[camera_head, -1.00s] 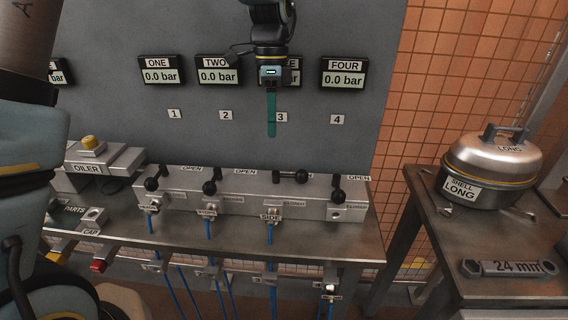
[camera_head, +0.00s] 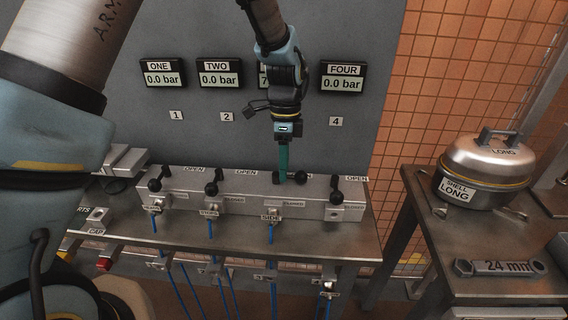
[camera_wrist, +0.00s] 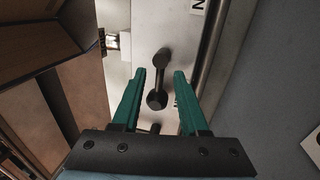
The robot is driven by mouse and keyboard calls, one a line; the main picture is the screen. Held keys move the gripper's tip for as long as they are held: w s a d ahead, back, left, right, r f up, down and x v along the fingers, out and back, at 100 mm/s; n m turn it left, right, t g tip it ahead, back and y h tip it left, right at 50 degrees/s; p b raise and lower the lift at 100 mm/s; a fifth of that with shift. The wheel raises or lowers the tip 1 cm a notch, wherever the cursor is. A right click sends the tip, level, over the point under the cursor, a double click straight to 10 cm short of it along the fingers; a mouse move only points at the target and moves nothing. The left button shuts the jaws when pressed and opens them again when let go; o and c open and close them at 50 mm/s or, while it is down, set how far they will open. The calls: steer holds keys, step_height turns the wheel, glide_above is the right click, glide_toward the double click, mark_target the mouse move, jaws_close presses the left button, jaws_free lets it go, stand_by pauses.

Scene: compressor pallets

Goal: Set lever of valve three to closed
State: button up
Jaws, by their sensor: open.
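The lever of valve three (camera_head: 301,176) is black with a round knob and lies sideways, knob to the right, on the grey valve block (camera_head: 245,205). My gripper (camera_head: 283,180) points down at this lever and hides its pivot end in the head view. In the wrist view the lever (camera_wrist: 159,80) runs between the two green fingers of my gripper (camera_wrist: 160,74), with its knob nearer the palm. The fingers are apart, with a gap on each side of the lever. The gauge above valve three is mostly hidden by my arm.
The levers of valve one (camera_head: 155,185), valve two (camera_head: 212,188) and valve four (camera_head: 337,196) stand close by on the same block. Gauges one, two and four read 0.0 bar. A side table (camera_head: 430,225) at right holds a lidded pot (camera_head: 485,175) and a wrench (camera_head: 500,268).

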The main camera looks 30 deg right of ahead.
jaws_close()
stand_by(0.4)
stand_by(1.1)
